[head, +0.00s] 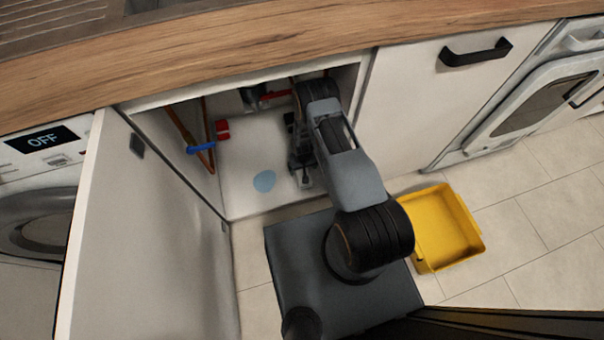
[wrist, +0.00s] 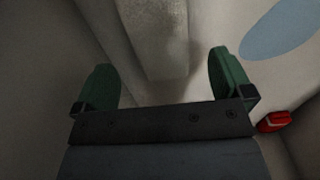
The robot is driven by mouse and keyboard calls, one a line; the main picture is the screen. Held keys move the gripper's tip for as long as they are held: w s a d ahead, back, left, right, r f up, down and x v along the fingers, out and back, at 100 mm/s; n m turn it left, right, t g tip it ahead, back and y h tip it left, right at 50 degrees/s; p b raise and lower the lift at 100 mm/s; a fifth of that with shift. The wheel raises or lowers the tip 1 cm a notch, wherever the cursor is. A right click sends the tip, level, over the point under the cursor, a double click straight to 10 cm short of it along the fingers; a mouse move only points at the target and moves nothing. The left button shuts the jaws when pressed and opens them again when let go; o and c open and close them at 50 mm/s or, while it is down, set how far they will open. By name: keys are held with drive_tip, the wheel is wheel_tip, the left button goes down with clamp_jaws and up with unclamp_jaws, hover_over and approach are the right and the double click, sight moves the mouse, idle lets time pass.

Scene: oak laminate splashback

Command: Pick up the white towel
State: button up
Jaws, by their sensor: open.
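In the wrist view a pale, speckled, block-like thing, which looks like the white towel (wrist: 160,30), lies ahead of my gripper (wrist: 160,65). The two green fingers are apart and empty. The towel's near end sits roughly between and beyond the fingertips, not clearly touching either. My arm reaches into the open cabinet under the counter. In the head view my arm hides the towel, and I cannot make it out there.
A light blue patch (head: 264,181) lies on the cabinet floor, left of my arm. The open cabinet door (head: 150,230) stands left. A yellow tray (head: 440,228) sits on the floor tiles.

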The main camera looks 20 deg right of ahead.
sight(302, 173)
wheel_tip(302, 173, down, 5)
drive_tip(key=shift+s+f+b, duration=0.1)
drive_tip(key=shift+f+b, duration=0.05)
drive_tip(key=shift+b, duration=1.05)
drive_tip(key=shift+c, duration=0.5)
drive_tip(key=c, duration=1)
drive_tip(key=shift+a+r+p, duration=0.25)
drive_tip(key=shift+r+p, duration=0.25)
drive_tip(key=shift+r, duration=0.15)
wheel_tip(302, 173, up, 7)
drive_tip(key=p, duration=0.3)
drive_tip(key=shift+f, duration=0.2)
drive_tip(key=a, duration=1.9)
drive_tip(key=shift+a+f+p, duration=0.3)
drive_tip(key=shift+f+p, duration=0.05)
drive_tip(key=shift+p, duration=0.05)
